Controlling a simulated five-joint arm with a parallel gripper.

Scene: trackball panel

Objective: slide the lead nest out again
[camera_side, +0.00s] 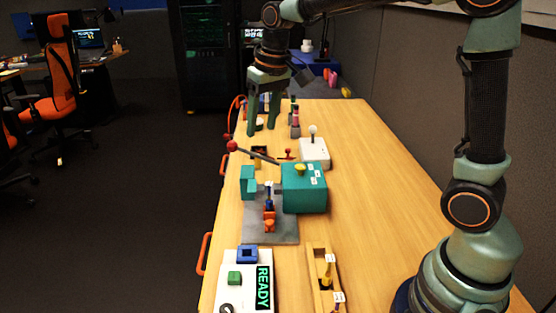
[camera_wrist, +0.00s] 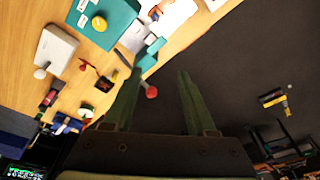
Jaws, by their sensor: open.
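A teal press-like fixture (camera_side: 305,192) stands on a grey base plate (camera_side: 285,235) mid-table, with a smaller teal block (camera_side: 247,182) at its left. A small orange and blue piece (camera_side: 269,213) sits on the plate between and in front of them; I take it for the nest, but cannot tell how far it is slid in. A lever with a red ball (camera_side: 232,146) reaches out to the left of the fixture. My gripper (camera_side: 262,125) is open and empty, beyond the fixture over the table's left side. In the wrist view the red ball (camera_wrist: 151,91) shows between the fingers, apparently below them.
A white box with a ball-topped stick (camera_side: 314,152) stands beyond the fixture. A white panel reading READY (camera_side: 264,287) and a wooden tray (camera_side: 317,262) are at the near end. Several small items stand at the far end. The table's right side is mostly clear.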

